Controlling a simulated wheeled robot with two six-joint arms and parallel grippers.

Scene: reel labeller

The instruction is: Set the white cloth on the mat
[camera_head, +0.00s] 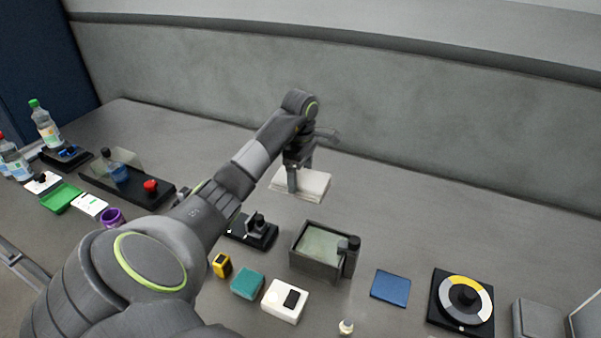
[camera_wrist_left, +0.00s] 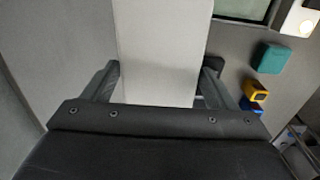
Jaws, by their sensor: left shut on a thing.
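The white cloth (camera_head: 312,184) is a flat folded block in the middle of the head view, near the back of the bench. My left gripper (camera_head: 292,178) points down and is shut on the cloth. In the left wrist view the cloth (camera_wrist_left: 160,45) fills the space between the two fingers (camera_wrist_left: 157,84). I cannot tell for sure whether it touches the bench. A flat blue square (camera_head: 390,288), which looks like the mat, lies bare at the lower right, apart from the cloth. My right gripper is not in view.
An open grey bin (camera_head: 318,270), a teal block (camera_head: 247,284), a white box (camera_head: 285,300) and a yellow object (camera_head: 221,265) stand in front. A round dial (camera_head: 465,299) is right of the blue square. Bottles (camera_head: 44,125) stand far left. The bench's back right is clear.

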